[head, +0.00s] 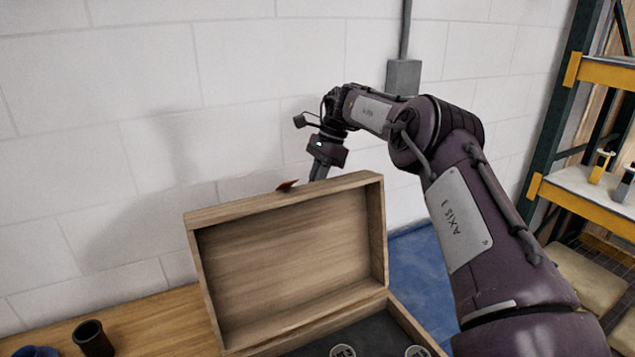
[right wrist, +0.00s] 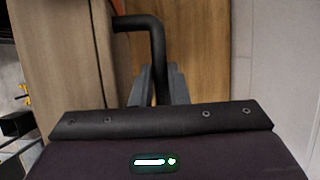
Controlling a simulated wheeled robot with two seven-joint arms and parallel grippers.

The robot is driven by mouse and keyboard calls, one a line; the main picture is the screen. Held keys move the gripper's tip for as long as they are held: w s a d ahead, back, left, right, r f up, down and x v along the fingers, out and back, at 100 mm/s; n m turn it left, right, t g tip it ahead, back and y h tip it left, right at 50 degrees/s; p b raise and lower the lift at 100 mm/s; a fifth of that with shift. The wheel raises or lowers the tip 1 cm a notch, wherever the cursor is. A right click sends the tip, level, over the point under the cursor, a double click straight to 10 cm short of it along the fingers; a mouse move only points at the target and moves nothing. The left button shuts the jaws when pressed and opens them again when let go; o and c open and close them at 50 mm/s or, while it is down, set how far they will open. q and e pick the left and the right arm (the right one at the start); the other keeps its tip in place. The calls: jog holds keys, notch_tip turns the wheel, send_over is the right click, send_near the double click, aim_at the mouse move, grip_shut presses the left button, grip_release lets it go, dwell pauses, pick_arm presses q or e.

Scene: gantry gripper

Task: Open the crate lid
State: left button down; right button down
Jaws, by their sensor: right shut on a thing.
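The wooden crate lid (head: 290,255) stands raised, close to upright, on the back of the crate (head: 408,322), with its hollow inner side facing me. My right gripper (head: 318,174) is behind the lid's top edge, its fingertips partly hidden by the lid. In the right wrist view its fingers (right wrist: 158,90) are shut on a black bent handle (right wrist: 143,23), which meets the wooden lid (right wrist: 60,60) at the left. My left gripper is in neither view.
A small reddish piece (head: 287,185) shows at the lid's top edge. A dark cup (head: 93,338) and a blue vessel (head: 37,352) stand left on the wooden table (head: 150,322). Round pieces (head: 343,351) lie in the crate. A white wall is behind; shelving (head: 580,195) stands right.

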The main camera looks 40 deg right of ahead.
jog(key=shift+f, duration=0.3)
jog(key=c, duration=1.8)
grip_release()
jog(key=shift+o, duration=1)
jog(key=shift+w+f, duration=0.1)
jog(key=shift+w, duration=0.15)
jog(key=shift+o, duration=1)
jog(key=shift+w+f, duration=0.2)
jog(key=shift+w, duration=0.15)
jog(key=shift+s+d+r, duration=0.1)
jog(key=shift+r, duration=0.1)
